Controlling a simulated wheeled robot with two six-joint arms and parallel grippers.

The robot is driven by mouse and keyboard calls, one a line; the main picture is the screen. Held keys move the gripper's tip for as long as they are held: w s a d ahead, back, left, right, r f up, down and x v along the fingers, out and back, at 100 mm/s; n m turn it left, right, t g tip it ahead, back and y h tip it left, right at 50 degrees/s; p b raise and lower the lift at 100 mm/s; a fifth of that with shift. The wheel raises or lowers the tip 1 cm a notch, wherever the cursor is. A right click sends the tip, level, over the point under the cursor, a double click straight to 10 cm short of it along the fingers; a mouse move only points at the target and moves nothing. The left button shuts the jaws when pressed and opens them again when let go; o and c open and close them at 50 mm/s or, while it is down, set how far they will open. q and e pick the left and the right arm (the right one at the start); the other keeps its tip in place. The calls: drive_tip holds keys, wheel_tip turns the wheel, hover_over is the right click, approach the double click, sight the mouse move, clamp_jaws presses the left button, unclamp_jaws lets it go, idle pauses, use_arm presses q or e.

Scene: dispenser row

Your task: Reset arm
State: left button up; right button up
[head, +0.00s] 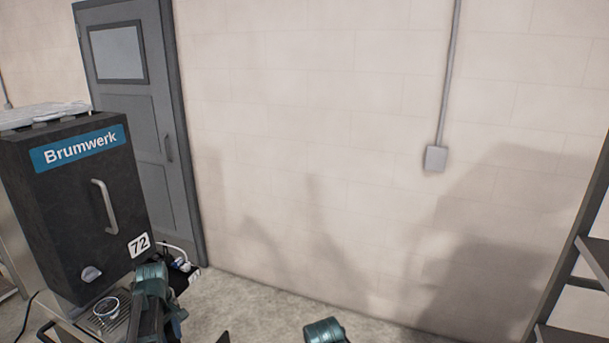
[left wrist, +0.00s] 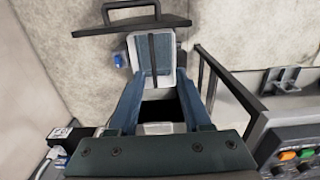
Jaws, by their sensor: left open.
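My left gripper (left wrist: 155,90) shows in the left wrist view with its two blue fingers apart and nothing held between them. In the head view my left arm (head: 150,285) stands at the lower left, just right of a black dispenser (head: 75,195) marked "Brumwerk" and "72". I cannot make out the left fingertips there. A teal part of my right arm (head: 325,331) shows at the bottom edge; its gripper is out of view.
A small round cup-like thing (head: 105,307) sits on the dispenser's drip tray. A grey door (head: 135,130) is behind. A dark shelf rack (head: 577,270) stands at the right edge. A panel with coloured buttons (left wrist: 292,155) shows in the left wrist view. Floor before the wall looks clear.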

use_arm(q)
drive_tip(key=s+d+f+m+b, duration=0.3)
drive_tip(key=s+d+m, duration=0.2)
drive_tip(key=d, duration=0.5)
drive_tip(key=s+d+f+m+b, duration=0.3)
drive_tip(key=s+d+m, duration=0.3)
drive_tip(key=d, duration=0.4)
drive_tip(key=s+d+f+m+y+b, duration=0.1)
drive_tip(key=s+d+f+m+b, duration=0.3)
drive_tip(key=d, duration=0.6)
drive_tip(key=shift+s+d+m, duration=0.3)
drive_tip(key=shift+s+m, duration=0.4)
drive_tip(key=shift+m, duration=0.5)
